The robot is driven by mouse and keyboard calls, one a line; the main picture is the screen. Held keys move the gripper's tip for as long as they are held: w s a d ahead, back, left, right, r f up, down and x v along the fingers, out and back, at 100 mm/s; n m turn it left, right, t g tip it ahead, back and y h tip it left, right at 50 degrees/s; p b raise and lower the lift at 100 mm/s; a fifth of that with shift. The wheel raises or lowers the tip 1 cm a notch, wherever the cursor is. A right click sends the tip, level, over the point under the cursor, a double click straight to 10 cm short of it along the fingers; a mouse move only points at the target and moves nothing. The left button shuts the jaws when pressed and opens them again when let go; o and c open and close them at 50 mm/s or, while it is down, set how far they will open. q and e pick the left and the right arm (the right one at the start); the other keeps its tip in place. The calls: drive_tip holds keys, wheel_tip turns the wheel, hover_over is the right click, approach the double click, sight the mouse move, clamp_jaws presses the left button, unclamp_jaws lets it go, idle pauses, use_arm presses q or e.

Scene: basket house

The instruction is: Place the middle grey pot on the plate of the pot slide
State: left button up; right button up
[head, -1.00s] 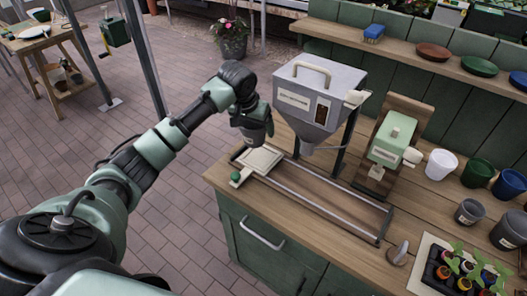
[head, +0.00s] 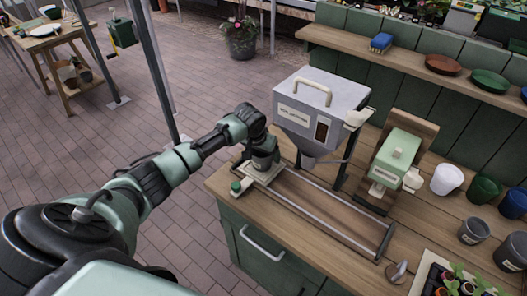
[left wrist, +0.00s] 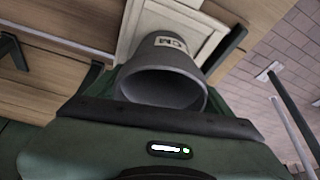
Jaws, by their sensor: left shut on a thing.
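My left gripper (head: 262,150) is shut on a grey pot (head: 264,161), over the cream plate (head: 268,179) at the left end of the pot slide (head: 325,212). In the left wrist view the pot (left wrist: 162,78) shows its open rim, its empty-looking inside and a pale label. The plate (left wrist: 137,25) is right behind its base; I cannot tell whether they touch. The pot's grip contact is partly hidden. Two more grey pots, a smaller one (head: 474,231) and a larger one (head: 513,252), stand at the right of the bench. My right gripper is not in view.
A grey hopper (head: 318,105) stands close behind the slide, its spout above the rails. A green dispenser (head: 397,152) is to its right. White (head: 446,179), green (head: 484,188) and blue (head: 513,204) pots line the right side. A green knob (head: 236,187) is beside the plate.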

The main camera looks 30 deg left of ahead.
use_arm(q)
drive_tip(key=shift+s, duration=0.1)
drive_tip(key=shift+f, duration=0.1)
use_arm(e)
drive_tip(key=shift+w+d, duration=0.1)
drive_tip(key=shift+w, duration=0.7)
use_arm(q)
drive_tip(key=o, duration=1.3)
drive_tip(key=shift+c, duration=0.2)
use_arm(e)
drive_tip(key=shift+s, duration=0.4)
use_arm(q)
drive_tip(key=shift+r, duration=0.2)
drive_tip(key=b+v, duration=0.1)
drive_tip(key=v, duration=1.1)
drive_tip(key=shift+b, duration=0.4)
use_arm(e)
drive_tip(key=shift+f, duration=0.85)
use_arm(q)
drive_tip(key=shift+f, duration=0.1)
